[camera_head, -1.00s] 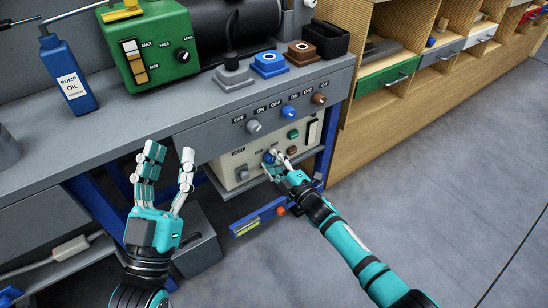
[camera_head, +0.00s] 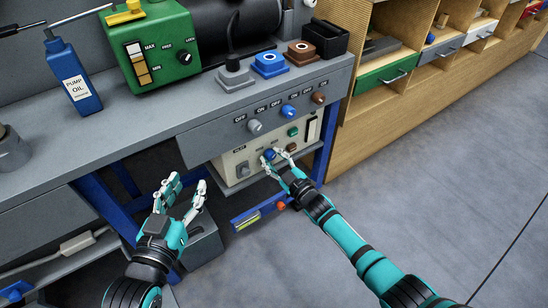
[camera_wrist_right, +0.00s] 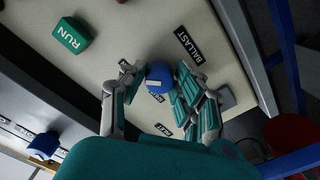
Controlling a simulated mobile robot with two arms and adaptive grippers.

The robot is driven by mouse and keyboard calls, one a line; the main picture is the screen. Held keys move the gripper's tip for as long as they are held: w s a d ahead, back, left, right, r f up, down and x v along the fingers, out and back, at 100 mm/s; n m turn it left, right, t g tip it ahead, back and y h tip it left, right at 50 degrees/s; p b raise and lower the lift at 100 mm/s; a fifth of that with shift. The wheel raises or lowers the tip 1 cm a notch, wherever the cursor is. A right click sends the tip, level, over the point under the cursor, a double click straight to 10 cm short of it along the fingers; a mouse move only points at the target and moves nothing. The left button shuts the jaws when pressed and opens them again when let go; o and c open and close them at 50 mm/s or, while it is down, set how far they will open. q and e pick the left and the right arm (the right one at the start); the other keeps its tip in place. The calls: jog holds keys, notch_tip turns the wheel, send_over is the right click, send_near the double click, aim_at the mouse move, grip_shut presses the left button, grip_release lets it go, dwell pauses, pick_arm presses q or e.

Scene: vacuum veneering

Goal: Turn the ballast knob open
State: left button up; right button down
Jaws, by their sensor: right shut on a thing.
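The ballast knob (camera_wrist_right: 159,78) is a round blue knob with a white mark, on a cream panel beside the BALLAST label (camera_wrist_right: 189,46). My right gripper (camera_wrist_right: 150,82) has its fingers on either side of the knob and is shut on it. In the head view the blue knob (camera_head: 270,155) shows between the right gripper's fingers (camera_head: 279,161) on the front of the cream box (camera_head: 236,158) under the bench. My left gripper (camera_head: 187,193) is open and empty, in front of the bench and lower left of the box.
A green RUN button (camera_wrist_right: 71,37) sits near the knob. Above, a grey panel carries a grey knob (camera_head: 255,126), a blue knob (camera_head: 287,112) and a brown knob (camera_head: 319,98). A blue rail with a level (camera_head: 257,213) lies below the box. The floor at right is clear.

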jog(key=shift+f, duration=0.1)
dwell(0.3)
jog(key=c, duration=1)
grip_release()
jog(key=v, duration=1.2)
